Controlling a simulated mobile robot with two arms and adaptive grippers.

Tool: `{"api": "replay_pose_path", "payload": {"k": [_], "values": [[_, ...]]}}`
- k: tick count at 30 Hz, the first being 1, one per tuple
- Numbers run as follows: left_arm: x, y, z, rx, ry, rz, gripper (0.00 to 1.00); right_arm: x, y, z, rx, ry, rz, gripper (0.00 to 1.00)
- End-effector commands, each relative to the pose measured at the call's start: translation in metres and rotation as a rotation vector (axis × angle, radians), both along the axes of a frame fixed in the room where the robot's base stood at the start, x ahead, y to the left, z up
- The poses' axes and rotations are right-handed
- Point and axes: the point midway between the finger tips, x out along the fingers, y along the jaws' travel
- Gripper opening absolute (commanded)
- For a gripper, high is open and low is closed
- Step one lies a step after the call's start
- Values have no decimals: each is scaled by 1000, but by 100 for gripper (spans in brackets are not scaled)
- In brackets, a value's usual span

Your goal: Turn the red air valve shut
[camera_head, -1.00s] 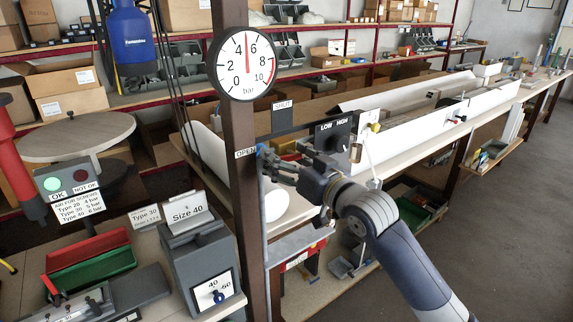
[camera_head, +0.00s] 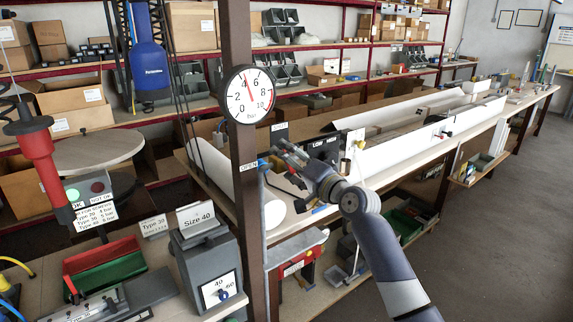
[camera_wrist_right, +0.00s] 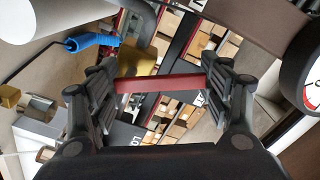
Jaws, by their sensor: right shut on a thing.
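In the right wrist view, the flat red handle of the air valve (camera_wrist_right: 160,83) spans the gap between both fingers of my right gripper (camera_wrist_right: 160,86), which is shut on it. A brass valve body (camera_wrist_right: 137,60) and a blue pipe fitting (camera_wrist_right: 90,43) sit just beyond the handle. In the head view my right gripper (camera_head: 282,160) is at the post, between the OPEN label (camera_head: 248,166) and the SHUT label (camera_head: 280,132), and hides the handle. The pressure gauge (camera_head: 248,95) on the post has its needle near 4 to 5. My left gripper is not in view.
The brown post (camera_head: 243,175) stands just left of my right gripper. A dark box labelled LOW and HIGH (camera_head: 325,147) is close on its right. The long bench (camera_head: 420,150) with white profiles runs behind. A grey Size 40 box (camera_head: 205,255) stands at lower left.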

Motion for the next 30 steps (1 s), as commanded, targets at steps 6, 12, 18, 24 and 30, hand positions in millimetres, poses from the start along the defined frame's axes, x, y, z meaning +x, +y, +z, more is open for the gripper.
{"api": "replay_pose_path", "payload": {"k": [6,12,18,24,30], "values": [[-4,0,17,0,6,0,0,3,-4,6,161,115,2,29],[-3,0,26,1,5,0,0,6,-7,5,275,199,2,29],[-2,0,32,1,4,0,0,8,-10,5,353,255,3,29],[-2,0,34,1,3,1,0,9,-12,4,392,284,2,29],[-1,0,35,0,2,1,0,9,-12,4,403,292,2,29]]}}
